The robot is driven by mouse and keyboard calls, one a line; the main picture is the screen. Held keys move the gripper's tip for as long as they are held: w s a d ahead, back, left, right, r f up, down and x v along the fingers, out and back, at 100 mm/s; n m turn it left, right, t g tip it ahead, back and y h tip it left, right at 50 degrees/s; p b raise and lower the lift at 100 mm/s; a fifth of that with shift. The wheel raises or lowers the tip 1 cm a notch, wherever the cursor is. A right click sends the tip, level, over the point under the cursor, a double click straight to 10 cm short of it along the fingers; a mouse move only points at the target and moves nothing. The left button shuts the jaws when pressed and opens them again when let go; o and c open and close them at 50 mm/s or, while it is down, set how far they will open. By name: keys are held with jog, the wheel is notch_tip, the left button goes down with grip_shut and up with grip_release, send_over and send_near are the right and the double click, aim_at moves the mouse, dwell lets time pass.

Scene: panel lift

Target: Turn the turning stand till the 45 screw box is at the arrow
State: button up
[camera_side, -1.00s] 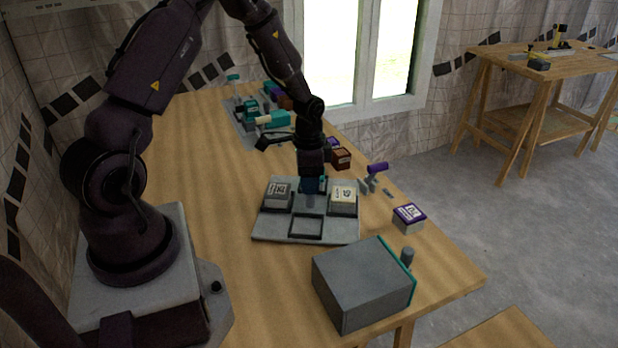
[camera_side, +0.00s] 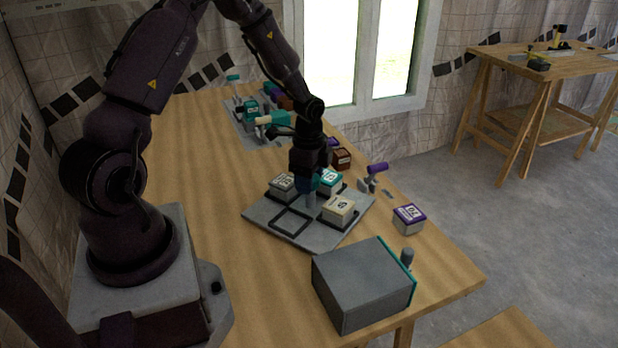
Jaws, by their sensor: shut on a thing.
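The turning stand is a grey square plate (camera_side: 267,218) on the table, now set cornerwise. It bears a grey box with a white label (camera_side: 283,185) at the left, a teal-topped box (camera_side: 330,179) at the back right, and a cream-topped box (camera_side: 339,209) at the front right, which looks like the 45 screw box; its label is hard to read at this angle. An empty square frame (camera_side: 291,222) is at the front left. My gripper (camera_side: 310,191) points down and is shut on the stand's central post (camera_side: 310,200). I cannot make out the arrow.
A large grey box (camera_side: 360,285) stands close in front of the stand. A purple-topped box (camera_side: 408,218) and a purple-handled tool (camera_side: 378,168) lie to the right. A brown box (camera_side: 341,158) and several teal items stand behind. The table left of the stand is clear.

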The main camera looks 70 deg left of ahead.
jog(key=shift+a+r+m, duration=0.1)
jog(key=shift+m, duration=3.2)
jog(key=o, duration=1.3)
notch_tip(320, 180, up, 13)
jog(key=shift+f, duration=0.1)
